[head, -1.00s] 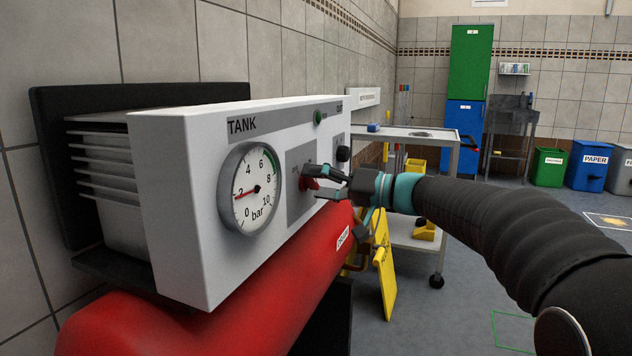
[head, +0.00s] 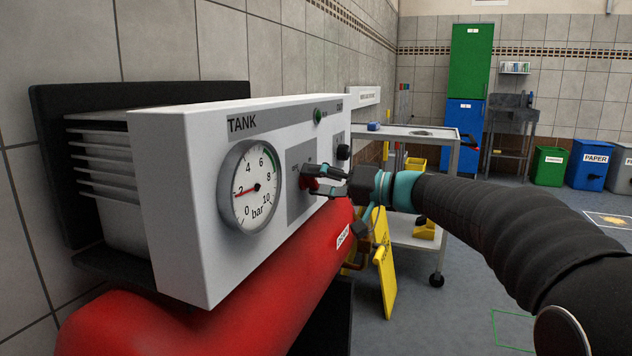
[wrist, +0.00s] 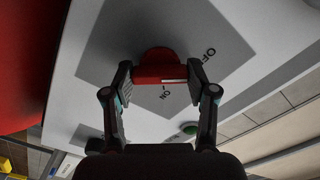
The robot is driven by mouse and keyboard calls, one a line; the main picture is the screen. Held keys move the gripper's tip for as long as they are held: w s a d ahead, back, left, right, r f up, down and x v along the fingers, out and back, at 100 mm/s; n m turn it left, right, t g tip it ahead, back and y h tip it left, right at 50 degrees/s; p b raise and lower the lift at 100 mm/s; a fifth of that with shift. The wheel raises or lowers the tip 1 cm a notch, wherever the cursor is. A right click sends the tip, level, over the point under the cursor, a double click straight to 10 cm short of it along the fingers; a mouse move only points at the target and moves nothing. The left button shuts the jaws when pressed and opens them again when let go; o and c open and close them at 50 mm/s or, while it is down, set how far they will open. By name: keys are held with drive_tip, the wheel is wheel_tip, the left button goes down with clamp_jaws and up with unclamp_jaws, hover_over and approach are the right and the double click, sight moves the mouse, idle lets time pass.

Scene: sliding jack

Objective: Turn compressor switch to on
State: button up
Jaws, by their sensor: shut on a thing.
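The compressor switch is a red knob (wrist: 160,67) on a grey plate (wrist: 110,40) marked OFF and ON. In the head view the knob (head: 311,184) is partly hidden by my gripper. My gripper (wrist: 158,74) is shut on the knob, one finger on each side. A white mark on the knob's face points towards the right in the wrist view, with the OFF label above right and the ON label just below. The plate is on the white compressor panel (head: 175,190). The panel's TANK gauge (head: 251,189) has its needle near 2 bar.
A red tank (head: 220,315) lies under the panel. A green lamp (head: 317,116) and a black knob (head: 343,153) are beside the switch plate. A yellow sign (head: 385,265) and a white trolley (head: 425,150) stand behind my arm. Open floor lies to the right.

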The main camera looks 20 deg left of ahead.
drive_tip(key=m, duration=0.4)
drive_tip(key=m+p, duration=0.2)
drive_tip(key=m, duration=0.2)
drive_tip(key=shift+m, duration=0.4)
drive_tip(key=m+p, duration=0.2)
drive_tip(key=m, duration=0.2)
drive_tip(key=shift+m+p, duration=0.3)
drive_tip(key=shift+f+m+p, duration=0.1)
drive_tip(key=shift+m+p, duration=1)
drive_tip(key=shift+m, duration=0.6)
drive_tip(key=o, duration=1.2)
drive_tip(key=shift+c, duration=0.2)
drive_tip(key=shift+d, duration=0.1)
